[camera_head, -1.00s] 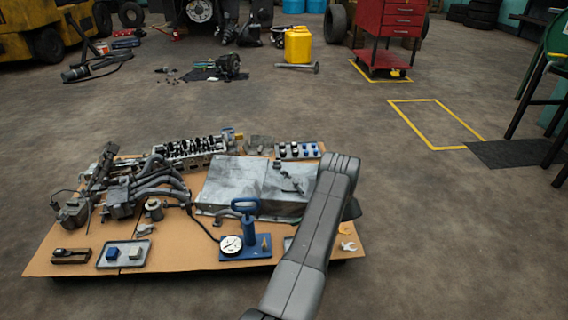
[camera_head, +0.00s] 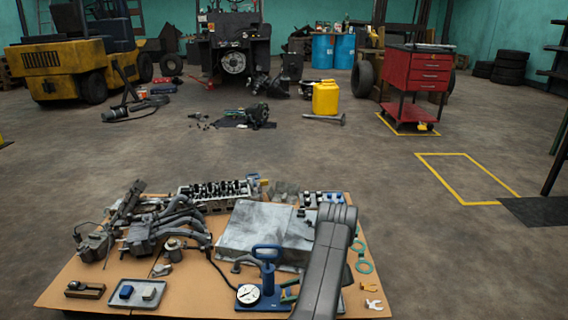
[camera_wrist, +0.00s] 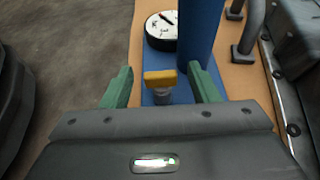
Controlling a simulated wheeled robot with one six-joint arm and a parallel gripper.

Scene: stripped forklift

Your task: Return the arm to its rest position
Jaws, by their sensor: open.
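My arm (camera_head: 325,268) reaches over the right part of the cardboard-topped bench. My gripper (camera_wrist: 159,70) has two green fingers, spread apart, in the wrist view. Between them, in the picture, is a small yellow-topped knob (camera_wrist: 160,78) on the blue base of a hand pump (camera_wrist: 198,35). Contact with the knob cannot be told; a gap shows on each side. In the head view the green fingers show beside the blue pump (camera_head: 267,270), left of my arm, which hides the rest of the gripper.
A white gauge (camera_head: 248,294) sits by the pump. A grey metal case (camera_head: 250,230), an engine head (camera_head: 215,190), manifold pipes (camera_head: 175,225) and a small tray (camera_head: 137,293) crowd the bench.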

